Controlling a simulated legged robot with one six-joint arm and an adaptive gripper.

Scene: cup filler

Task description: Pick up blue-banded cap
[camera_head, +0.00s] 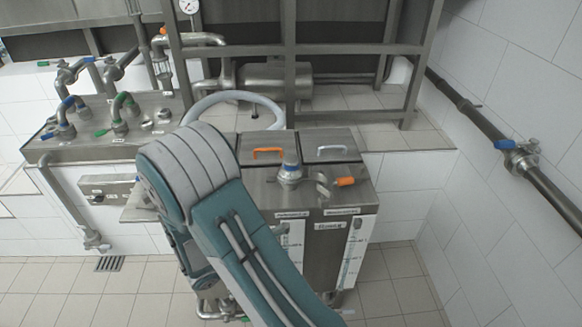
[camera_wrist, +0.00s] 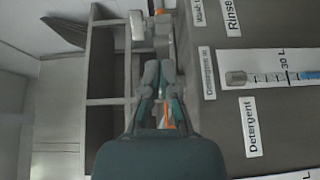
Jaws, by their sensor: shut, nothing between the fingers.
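The blue-banded cap (camera_head: 290,172) is a grey metal cap with a blue ring, standing upright on top of the steel tank (camera_head: 330,180). My gripper (camera_wrist: 159,70) shows in the wrist view, shut and empty, close by the tank's labelled side. In the head view my own arm crosses the middle and hides the gripper. I cannot pick out the cap for sure in the wrist view.
A steel frame (camera_head: 290,60) rises behind the tank. The tiled floor (camera_head: 390,300) at right is clear.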

